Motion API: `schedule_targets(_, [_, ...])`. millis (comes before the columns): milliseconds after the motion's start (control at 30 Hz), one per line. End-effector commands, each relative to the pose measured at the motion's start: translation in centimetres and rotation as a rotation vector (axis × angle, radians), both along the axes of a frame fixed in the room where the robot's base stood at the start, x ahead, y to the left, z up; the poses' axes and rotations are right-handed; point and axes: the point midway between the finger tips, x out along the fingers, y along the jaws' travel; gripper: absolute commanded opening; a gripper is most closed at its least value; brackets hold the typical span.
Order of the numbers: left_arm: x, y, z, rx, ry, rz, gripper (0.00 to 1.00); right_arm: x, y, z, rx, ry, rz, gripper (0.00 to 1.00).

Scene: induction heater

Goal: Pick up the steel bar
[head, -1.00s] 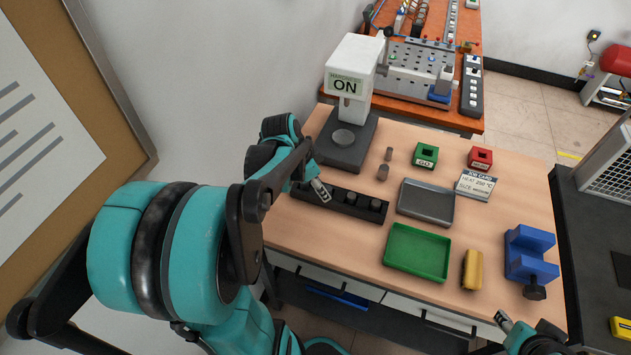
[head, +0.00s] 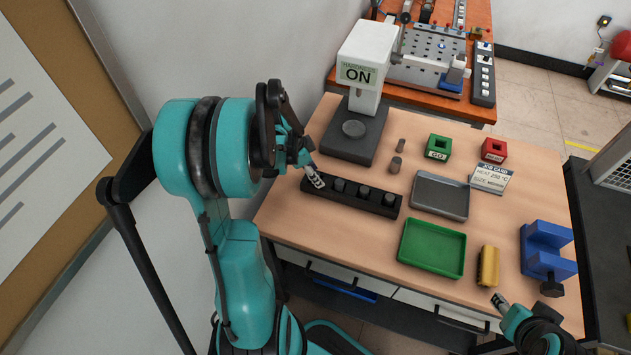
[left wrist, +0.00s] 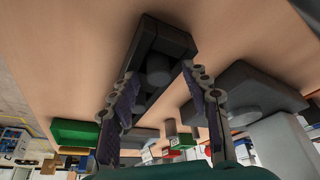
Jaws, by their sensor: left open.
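A black rack (head: 351,196) lies on the wooden table with short dark grey cylinders standing in it, three of them clear of my gripper (head: 339,184). I cannot tell which piece is the steel bar. My left gripper (head: 315,180) is at the rack's left end, pointing down, and hides that end. In the left wrist view the open fingers (left wrist: 160,75) straddle the rack's near end, with a cylinder (left wrist: 158,68) showing between them; contact is not visible. My right gripper (head: 499,302) is at the lower right, away from the rack, its jaws too small to judge.
Two grey cylinders (head: 396,164) stand near a grey tray (head: 440,195). A green tray (head: 432,248), yellow-brown block (head: 489,266), blue fixture (head: 546,250), green and red blocks and a job card are farther right.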

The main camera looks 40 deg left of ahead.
Motion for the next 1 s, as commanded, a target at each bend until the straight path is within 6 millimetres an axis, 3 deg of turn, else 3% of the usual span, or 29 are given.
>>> schedule_targets(100, [0.0,0.0,0.1,0.0,0.0,0.001,0.48,0.0,0.0,0.1,0.0,0.0,0.0,0.4])
schedule_targets(300, [0.0,0.0,0.2,0.0,0.0,0.001,0.0,0.0,0.0,0.1,0.0,0.0,0.0,0.4])
schedule_targets(733, [0.0,0.0,0.7,0.0,0.0,0.001,0.0,0.0,0.0,0.4,0.0,0.0,0.0,0.4])
schedule_targets(867, [0.0,0.0,2.2,0.0,0.0,0.001,0.0,0.0,0.0,1.1,0.0,0.0,0.0,0.4])
schedule_targets(1000, [0.0,0.0,4.8,0.0,0.0,0.001,0.0,0.0,0.0,2.3,0.0,0.0,0.0,0.4])
